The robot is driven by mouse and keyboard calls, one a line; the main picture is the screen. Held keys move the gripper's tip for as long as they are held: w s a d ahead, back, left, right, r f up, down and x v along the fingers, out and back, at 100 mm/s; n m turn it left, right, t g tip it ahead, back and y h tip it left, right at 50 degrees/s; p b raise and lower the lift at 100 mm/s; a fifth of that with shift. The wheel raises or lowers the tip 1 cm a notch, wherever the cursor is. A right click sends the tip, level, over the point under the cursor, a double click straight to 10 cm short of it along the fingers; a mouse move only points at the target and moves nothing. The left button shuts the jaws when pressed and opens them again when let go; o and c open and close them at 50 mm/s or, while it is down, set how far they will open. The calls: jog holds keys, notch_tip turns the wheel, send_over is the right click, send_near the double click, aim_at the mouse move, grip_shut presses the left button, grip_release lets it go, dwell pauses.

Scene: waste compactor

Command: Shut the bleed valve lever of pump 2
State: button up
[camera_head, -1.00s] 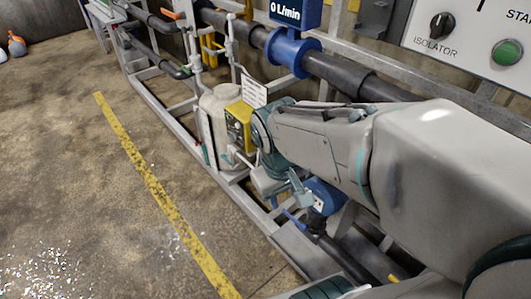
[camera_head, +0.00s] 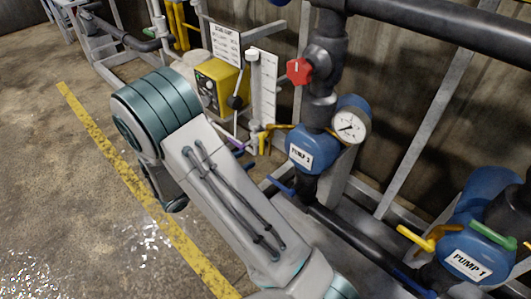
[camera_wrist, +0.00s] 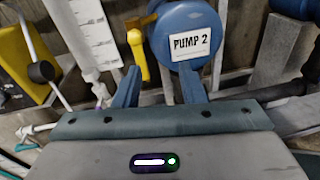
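Pump 2 is a blue pump body with a white label (camera_head: 302,157) in the head view; it also shows in the wrist view (camera_wrist: 190,43). A yellow lever (camera_wrist: 137,48) sits at its left side in the wrist view, pointing down, and shows in the head view (camera_head: 266,136) left of the pump. I take it for the bleed valve lever; no label confirms this. My gripper (camera_wrist: 158,88) is open and empty, its fingers spread below the pump label. The lever's lower end is near the left fingertip; contact cannot be told.
A pressure gauge (camera_head: 350,125) and red knob (camera_head: 299,71) are by pump 2. Pump 1 (camera_head: 468,262) stands right, with yellow and green levers. A yellow box (camera_head: 218,88) stands left. Open floor lies left.

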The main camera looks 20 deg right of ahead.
aim_at(261, 146)
jog(key=w+d+f+b, duration=0.1)
jog(key=w+d, duration=0.1)
jog(key=d, duration=0.1)
jog(key=w+d+f+n+t+b, duration=0.1)
jog(key=w+d, duration=0.1)
jog(key=d, duration=0.2)
jog(key=w+d+f+n+t+b, duration=0.1)
jog(key=w+d, duration=0.2)
jog(key=d, duration=0.1)
dwell(0.3)
jog(key=shift+a, duration=0.1)
grip_shut()
